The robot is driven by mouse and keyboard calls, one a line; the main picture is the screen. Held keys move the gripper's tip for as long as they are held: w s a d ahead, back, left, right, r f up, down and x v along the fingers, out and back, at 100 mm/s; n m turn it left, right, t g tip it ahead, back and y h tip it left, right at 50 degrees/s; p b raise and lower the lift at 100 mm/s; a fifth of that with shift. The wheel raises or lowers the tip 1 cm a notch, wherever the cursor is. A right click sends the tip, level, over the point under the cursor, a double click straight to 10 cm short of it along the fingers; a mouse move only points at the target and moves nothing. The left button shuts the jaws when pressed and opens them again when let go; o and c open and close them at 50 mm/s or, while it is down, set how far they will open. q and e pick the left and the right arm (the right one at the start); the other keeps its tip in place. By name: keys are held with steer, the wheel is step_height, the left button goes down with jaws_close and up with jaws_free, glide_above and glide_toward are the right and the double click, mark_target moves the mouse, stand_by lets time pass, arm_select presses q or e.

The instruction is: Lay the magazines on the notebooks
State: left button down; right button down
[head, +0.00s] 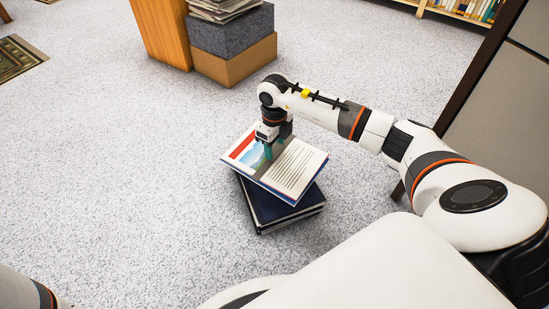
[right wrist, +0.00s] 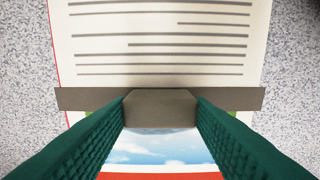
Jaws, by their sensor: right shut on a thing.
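A magazine (head: 300,168) with a red-and-blue picture on one half and lines of text on the other shows over a stack of dark navy notebooks (head: 284,209) on the carpet. My right gripper (head: 271,149) points down at the magazine's middle. In the right wrist view its green fingers stand either side of a grey block on a grey bar across the magazine (right wrist: 160,45), shut on it. The magazine is turned relative to the notebooks and hides much of their top. I cannot tell whether it touches them. My left gripper is out of view.
A pile of papers or magazines (head: 222,8) lies on a dark grey box (head: 232,36) above a tan box (head: 238,64), beside an orange wooden piece (head: 162,30). A bookshelf (head: 465,10) and a grey panel (head: 490,110) are at right.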

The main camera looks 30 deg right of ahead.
mark_target(274, 161)
step_height(274, 161, down, 8)
steer(key=b, duration=0.4)
steer(key=shift+w+r+b, duration=0.1)
steer(key=shift+r+b, duration=0.15)
steer(key=shift+b, duration=0.15)
steer(key=shift+r, duration=0.15)
steer(key=c, duration=0.7)
jaws_free()
steer(key=shift+f, duration=0.2)
steer(key=shift+r, duration=0.15)
